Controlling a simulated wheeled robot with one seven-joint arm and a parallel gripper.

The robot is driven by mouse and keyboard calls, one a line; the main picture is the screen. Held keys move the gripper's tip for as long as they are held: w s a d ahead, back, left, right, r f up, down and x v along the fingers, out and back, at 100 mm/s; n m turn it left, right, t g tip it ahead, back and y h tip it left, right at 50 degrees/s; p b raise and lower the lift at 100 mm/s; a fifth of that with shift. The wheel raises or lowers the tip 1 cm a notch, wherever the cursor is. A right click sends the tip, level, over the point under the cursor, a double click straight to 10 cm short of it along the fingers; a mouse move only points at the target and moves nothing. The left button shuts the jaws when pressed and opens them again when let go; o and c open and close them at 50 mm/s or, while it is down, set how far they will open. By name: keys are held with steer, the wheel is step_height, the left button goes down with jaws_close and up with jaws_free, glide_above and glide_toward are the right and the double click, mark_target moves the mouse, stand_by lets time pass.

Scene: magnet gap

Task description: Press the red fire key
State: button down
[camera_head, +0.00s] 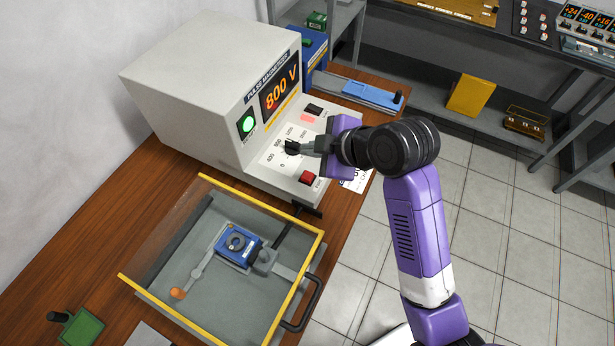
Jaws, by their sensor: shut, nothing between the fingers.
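The red fire key (307,177) sits on the sloping front panel of the pulse magnetizer (205,85), near the panel's lower edge. It looks unobstructed from above. The magnetizer's display (280,90) reads 800 V, and a round green lamp (246,124) is lit beside it. My gripper (301,147) is over the panel, just above the fire key in the picture. Its fingers are shut and empty, with the tips by the black dial knob (291,147). I cannot tell whether they touch the knob.
A paler red key (307,118) and a dark switch (314,109) lie farther up the panel. A yellow-edged clear guard (263,204) covers a fixture with a blue block (238,244) in front. A blue tray (372,96) lies behind. Tiled floor is open at right.

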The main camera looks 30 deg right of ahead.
steer(key=b, duration=0.4)
glide_above(311, 178)
step_height(311, 178, down, 5)
steer(key=shift+f+b, duration=0.45)
steer(key=shift+f, duration=0.45)
steer(key=shift+f, duration=0.1)
stand_by(1.0)
steer(key=shift+f, duration=0.3)
steer(key=shift+f+b, duration=0.4)
steer(key=shift+f, duration=0.2)
stand_by(0.6)
steer(key=shift+r, duration=0.1)
steer(key=shift+r+p, duration=0.9)
steer(key=shift+p, duration=0.15)
